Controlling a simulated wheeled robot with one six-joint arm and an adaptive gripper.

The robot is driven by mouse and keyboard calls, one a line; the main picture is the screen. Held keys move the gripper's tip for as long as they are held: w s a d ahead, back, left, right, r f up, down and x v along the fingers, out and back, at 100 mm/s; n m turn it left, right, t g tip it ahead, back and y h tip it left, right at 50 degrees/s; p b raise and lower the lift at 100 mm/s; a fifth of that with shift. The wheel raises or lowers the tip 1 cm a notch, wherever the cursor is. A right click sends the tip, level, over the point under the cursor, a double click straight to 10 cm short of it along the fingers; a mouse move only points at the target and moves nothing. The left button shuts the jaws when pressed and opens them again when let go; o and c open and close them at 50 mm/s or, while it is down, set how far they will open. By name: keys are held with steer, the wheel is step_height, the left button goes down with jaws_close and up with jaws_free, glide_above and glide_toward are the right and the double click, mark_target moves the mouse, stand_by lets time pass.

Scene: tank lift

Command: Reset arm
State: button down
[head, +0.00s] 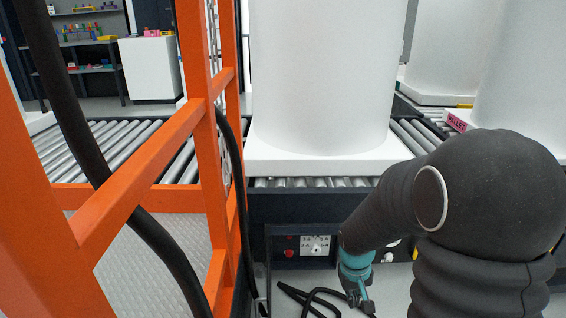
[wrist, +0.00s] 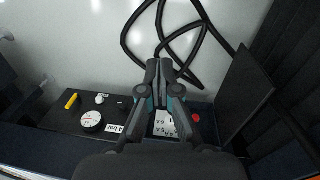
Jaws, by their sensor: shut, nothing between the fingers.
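My gripper (head: 362,300) hangs low at the end of my dark arm in the head view, in front of the conveyor's side panel. In the wrist view my gripper (wrist: 160,66) shows with its fingers together and nothing between them. A control panel (head: 315,245) with a red button (head: 290,253) and a white labelled plate lies behind and left of the gripper. In the wrist view the gripper partly hides the labelled plate (wrist: 166,124), and the red button (wrist: 196,118) shows beside it.
A large white tank (head: 320,80) stands on a white base on the roller conveyor (head: 95,145). An orange frame (head: 160,135) fills the left. Black cables (wrist: 180,40) lie on the pale floor past the fingertips. A round gauge (wrist: 91,121) and yellow item (wrist: 72,101) sit left of the gripper.

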steer(key=s+r+t+p, duration=0.1)
steer(key=s+r, duration=0.4)
steer(key=r, duration=0.3)
steer(key=s+a+r+m+t+p, duration=0.1)
steer(key=s+r+t, duration=0.1)
steer(key=s+r, duration=0.4)
steer(key=s+a+r+t+y+p, duration=0.1)
steer(key=s+r+t+p, duration=0.1)
steer(key=s+r, duration=0.4)
step_height(320, 180, up, 6)
steer(key=shift+f, duration=0.1)
